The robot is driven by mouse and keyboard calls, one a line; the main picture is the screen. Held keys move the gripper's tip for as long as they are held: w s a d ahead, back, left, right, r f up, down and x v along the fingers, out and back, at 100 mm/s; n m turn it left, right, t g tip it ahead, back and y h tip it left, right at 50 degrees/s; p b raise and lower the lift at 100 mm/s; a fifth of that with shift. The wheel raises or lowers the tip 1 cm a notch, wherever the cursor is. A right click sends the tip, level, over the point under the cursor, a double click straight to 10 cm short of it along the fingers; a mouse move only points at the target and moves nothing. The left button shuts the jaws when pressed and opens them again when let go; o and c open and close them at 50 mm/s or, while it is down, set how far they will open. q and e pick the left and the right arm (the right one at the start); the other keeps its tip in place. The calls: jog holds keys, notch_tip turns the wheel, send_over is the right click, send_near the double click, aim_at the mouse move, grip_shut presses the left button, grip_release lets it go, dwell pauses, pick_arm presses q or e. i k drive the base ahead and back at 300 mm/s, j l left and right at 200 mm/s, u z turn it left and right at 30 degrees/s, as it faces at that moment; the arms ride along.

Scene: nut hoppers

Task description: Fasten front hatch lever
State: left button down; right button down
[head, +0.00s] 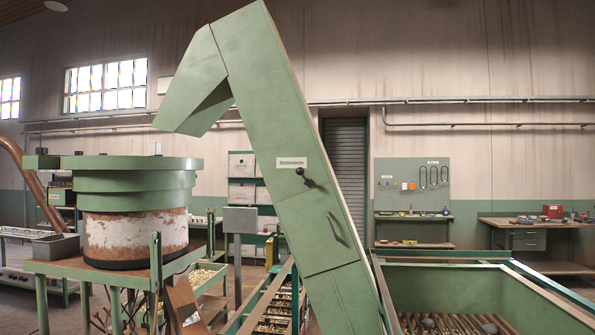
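A tall green inclined elevator housing (262,90) stands in the middle of the head view. On its sloped front is a hatch panel (310,225) with a seam along its lower edge. A small black lever (309,179) with a round knob sits near the top of the panel, just below a white label (291,162). The lever slants from upper left to lower right. A grip handle (338,230) is lower on the panel. The panel looks flush with the housing; whether the lever is latched I cannot tell. Neither of my grippers is in view.
A green bowl feeder (138,180) on a green table stands at left. A green hopper bin (445,285) with rods in it is at lower right. A slatted conveyor (272,312) runs below the housing. A workbench (530,232) and pegboard (412,185) are at the back right.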

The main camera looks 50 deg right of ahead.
aim_at(300, 171)
jog(key=k+l, duration=0.15)
jog(key=l, duration=0.2)
jog(key=k+l, duration=0.1)
jog(key=l, duration=0.2)
jog(key=k+l, duration=0.15)
jog(key=l, duration=0.2)
jog(key=k+l, duration=0.1)
jog(key=l, duration=0.2)
